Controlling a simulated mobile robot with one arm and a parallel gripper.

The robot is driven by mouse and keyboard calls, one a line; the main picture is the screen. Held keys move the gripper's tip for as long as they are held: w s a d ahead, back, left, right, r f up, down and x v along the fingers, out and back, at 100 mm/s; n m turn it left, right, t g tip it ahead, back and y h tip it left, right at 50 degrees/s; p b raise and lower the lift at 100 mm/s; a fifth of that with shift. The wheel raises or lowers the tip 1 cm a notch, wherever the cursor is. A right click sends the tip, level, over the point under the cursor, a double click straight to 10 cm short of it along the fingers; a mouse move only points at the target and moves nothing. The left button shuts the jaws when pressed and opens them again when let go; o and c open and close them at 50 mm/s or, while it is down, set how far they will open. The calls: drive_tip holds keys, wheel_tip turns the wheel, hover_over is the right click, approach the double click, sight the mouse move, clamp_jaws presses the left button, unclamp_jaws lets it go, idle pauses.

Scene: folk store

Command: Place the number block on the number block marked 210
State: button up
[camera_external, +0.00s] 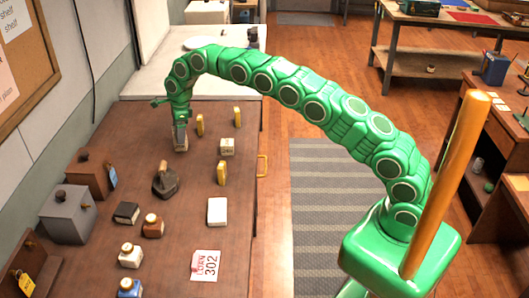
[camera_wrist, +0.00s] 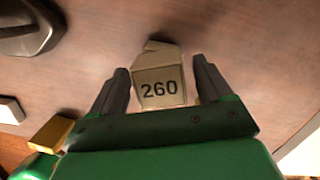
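A pale number block marked 260 (camera_wrist: 160,88) is between the two fingers of my gripper (camera_wrist: 163,78) in the wrist view. The fingers stand on both sides, with a small gap visible at the right side. In the external view my gripper (camera_external: 180,126) points down over the left-middle of the brown table, with this pale block (camera_external: 181,142) at its tips. Another pale cube (camera_external: 227,146) stands on the table to the right of it; its marking is too small to read. I cannot read 210 on any block.
A dark iron-like object (camera_external: 165,180) is just in front of my gripper. Boxes (camera_external: 70,214) line the left.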

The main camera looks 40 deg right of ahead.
wheel_tip(320, 180, up, 12)
drive_tip(key=d, duration=0.1)
drive_tip(key=shift+s+d, duration=0.3)
idle(0.5)
drive_tip(key=shift+r, duration=0.1)
drive_tip(key=s+d+r+n, duration=0.4)
drive_tip(key=s+d, duration=0.1)
drive_tip(key=s, duration=0.3)
drive_tip(key=s+d+r+n+g, duration=0.1)
drive_tip(key=s+d+r+n, duration=0.2)
drive_tip(key=s+d, duration=0.4)
drive_tip(key=s+d+r+n, duration=0.4)
drive_tip(key=s, duration=0.6)
drive_tip(key=s+d+f+n, duration=0.2)
drive_tip(key=s+d+n, duration=0.1)
drive_tip(key=s, duration=0.9)
drive_tip(key=s+d+f+n+g+h, duration=0.1)
drive_tip(key=s+d+f+n, duration=0.2)
drive_tip(key=s, duration=0.9)
drive_tip(key=s+d+f+n, duration=0.2)
drive_tip(key=s+d+n, duration=0.2)
drive_tip(key=s, duration=0.8)
drive_tip(key=shift+s+f+n+h, duration=0.25)
drive_tip(key=shift+f+n+h, duration=0.05)
drive_tip(key=shift+n, duration=0.5)
